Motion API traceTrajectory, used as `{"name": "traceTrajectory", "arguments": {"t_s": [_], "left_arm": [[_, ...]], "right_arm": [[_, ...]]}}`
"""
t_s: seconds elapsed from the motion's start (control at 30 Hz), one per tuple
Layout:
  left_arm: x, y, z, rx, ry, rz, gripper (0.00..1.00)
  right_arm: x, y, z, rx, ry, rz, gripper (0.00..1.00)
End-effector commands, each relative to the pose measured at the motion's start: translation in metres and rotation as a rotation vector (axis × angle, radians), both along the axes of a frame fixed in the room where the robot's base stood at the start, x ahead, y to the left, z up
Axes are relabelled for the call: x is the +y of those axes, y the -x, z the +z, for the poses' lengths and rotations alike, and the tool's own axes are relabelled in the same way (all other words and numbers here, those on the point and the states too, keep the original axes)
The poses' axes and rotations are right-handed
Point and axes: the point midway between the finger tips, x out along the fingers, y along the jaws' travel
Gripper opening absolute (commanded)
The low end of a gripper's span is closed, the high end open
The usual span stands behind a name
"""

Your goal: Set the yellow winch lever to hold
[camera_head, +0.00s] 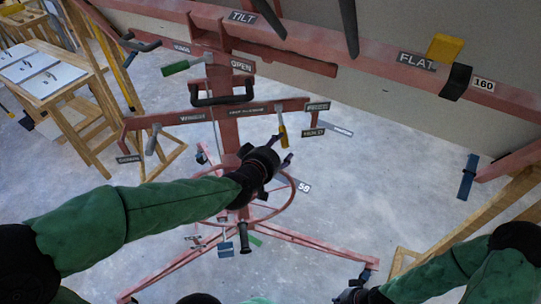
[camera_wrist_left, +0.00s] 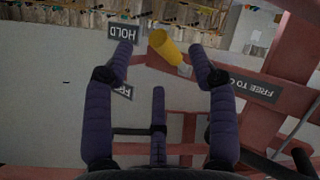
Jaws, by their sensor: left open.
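The yellow winch lever (camera_head: 283,131) hangs near the right end of the red crossbar (camera_head: 225,112). It shows as a yellow grip (camera_wrist_left: 165,47) in the left wrist view. My left gripper (camera_head: 284,152) is open, just below the lever in the head view. In the wrist view the grip lies between the open fingertips (camera_wrist_left: 159,57), with no clear contact. A HOLD sign (camera_wrist_left: 122,33) shows upside down beside the left finger; another sign (camera_wrist_left: 122,90) is partly hidden. My right gripper (camera_head: 353,293) is at the bottom edge, mostly cut off; its jaws are unclear.
A green-handled lever (camera_head: 184,66) sits by the OPEN sign (camera_head: 242,65). A black handle (camera_head: 222,98) is above the crossbar, and a red wheel (camera_head: 290,205) is below it. A yellow block (camera_head: 445,47) sits on the upper beam. A wooden workbench (camera_head: 45,75) stands at left.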

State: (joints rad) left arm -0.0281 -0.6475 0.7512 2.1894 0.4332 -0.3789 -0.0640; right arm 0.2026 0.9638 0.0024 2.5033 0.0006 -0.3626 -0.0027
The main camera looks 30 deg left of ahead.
Motion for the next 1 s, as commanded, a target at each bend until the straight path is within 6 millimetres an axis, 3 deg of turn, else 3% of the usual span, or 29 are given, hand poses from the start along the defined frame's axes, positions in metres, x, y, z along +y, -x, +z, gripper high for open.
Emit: {"name": "traceTrajectory", "arguments": {"t_s": [0.13,0.4,1.0], "left_arm": [[0.0,0.025,0.011,-0.003,0.001,-0.002,0.58],[0.0,0.049,0.02,0.002,0.0,-0.001,0.58],[0.0,0.052,0.021,0.003,0.0,-0.001,0.58]], "right_arm": [[0.0,0.0,0.0,0.0,0.0,0.0,0.0],[0.0,0.0,0.0,0.0,0.0,0.0,0.0],[0.0,0.0,0.0,0.0,0.0,0.0,0.0]]}}
